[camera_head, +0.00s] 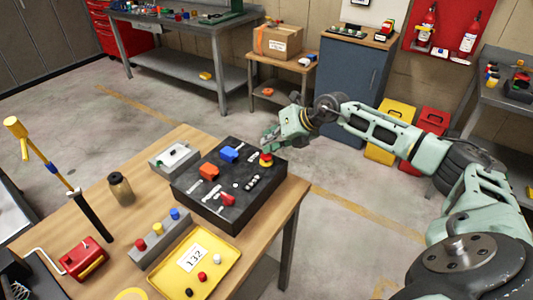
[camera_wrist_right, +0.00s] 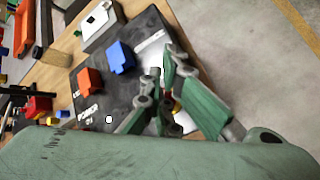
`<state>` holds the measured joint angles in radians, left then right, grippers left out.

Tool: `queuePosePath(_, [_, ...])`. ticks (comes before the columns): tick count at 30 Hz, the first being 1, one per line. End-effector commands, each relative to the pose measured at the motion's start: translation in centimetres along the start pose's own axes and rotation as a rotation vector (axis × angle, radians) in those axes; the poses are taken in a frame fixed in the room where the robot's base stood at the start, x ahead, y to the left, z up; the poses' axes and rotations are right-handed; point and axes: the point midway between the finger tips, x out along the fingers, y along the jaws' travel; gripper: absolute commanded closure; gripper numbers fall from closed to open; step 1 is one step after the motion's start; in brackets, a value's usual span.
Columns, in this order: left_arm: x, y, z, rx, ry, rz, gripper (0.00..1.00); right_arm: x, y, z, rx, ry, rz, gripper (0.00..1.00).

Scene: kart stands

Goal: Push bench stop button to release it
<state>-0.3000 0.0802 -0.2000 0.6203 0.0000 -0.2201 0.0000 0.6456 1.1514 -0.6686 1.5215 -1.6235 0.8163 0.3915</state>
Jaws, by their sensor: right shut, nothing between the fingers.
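The stop button (camera_head: 266,158) is a red mushroom cap on a yellow base. It sits at the far right corner of a black control box (camera_head: 215,207) on the wooden table. My right gripper (camera_head: 268,143) is shut and empty, just above and behind the button in the head view. I cannot tell whether it touches the button. In the right wrist view the fingers of my right gripper (camera_wrist_right: 166,72) come together over the black box, and only a little yellow and red of the button (camera_wrist_right: 177,105) shows between them. My left gripper is not in view.
An orange block (camera_head: 209,172), a blue block (camera_head: 229,154) and a red switch (camera_head: 228,199) are on the box. A yellow tray (camera_head: 221,247) lies in front. The floor right of the table is clear.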

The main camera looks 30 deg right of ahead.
Motion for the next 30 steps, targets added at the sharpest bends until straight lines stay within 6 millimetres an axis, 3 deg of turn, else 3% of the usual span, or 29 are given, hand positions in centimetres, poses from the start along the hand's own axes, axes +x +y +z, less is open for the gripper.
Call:
queuePosePath(15, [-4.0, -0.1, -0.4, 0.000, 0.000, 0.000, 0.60, -3.8, 2.8, 2.8, -0.001, -0.003, 0.000, 1.00])
queuePosePath(30, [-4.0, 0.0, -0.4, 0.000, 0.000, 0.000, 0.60, -3.9, 2.9, 2.9, 0.000, -0.001, 0.000, 1.00])
